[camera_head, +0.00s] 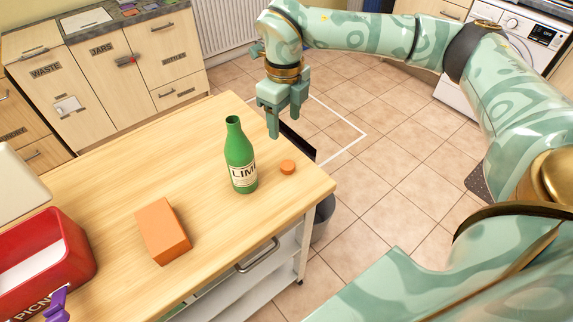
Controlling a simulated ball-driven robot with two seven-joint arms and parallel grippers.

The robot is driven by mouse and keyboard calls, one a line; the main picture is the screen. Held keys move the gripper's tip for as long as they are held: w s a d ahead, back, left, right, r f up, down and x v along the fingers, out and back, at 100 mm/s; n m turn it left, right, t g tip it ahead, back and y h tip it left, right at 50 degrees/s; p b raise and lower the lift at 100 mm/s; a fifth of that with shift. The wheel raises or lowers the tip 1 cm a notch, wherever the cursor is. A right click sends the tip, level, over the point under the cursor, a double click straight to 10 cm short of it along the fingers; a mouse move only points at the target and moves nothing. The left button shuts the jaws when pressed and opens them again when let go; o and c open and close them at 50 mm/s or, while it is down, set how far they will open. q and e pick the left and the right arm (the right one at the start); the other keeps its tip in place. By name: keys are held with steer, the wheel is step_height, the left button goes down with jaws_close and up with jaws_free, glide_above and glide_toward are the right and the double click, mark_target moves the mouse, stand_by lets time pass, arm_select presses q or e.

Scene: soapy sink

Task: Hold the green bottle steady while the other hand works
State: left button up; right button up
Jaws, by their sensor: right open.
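The green bottle (239,153) stands upright on the wooden table, near its right end. Its white label reads "LIME". My right gripper (284,118) hangs above and to the right of the bottle in the picture, with its fingers pointing down. It is open and empty, apart from the bottle. A small orange cap-like disc (288,167) lies on the table just right of the bottle. My left gripper is not in view.
An orange block (163,231) lies left of the bottle. A red picnic box (78,256) stands at the table's left, with a purple object (57,303) by it. The table's right edge is close to the bottle. Tiled floor (372,150) lies beyond.

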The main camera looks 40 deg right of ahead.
steer(key=b, duration=0.2)
glide_above(286, 164)
step_height(286, 164, down, 7)
steer(key=shift+w+f, duration=0.15)
steer(key=shift+f, duration=0.5)
step_height(286, 164, down, 5)
steer(key=shift+f+b, duration=0.2)
steer(key=shift+b, duration=0.7)
steer(key=shift+r, duration=0.1)
steer(key=shift+s, duration=0.2)
steer(key=c, duration=1)
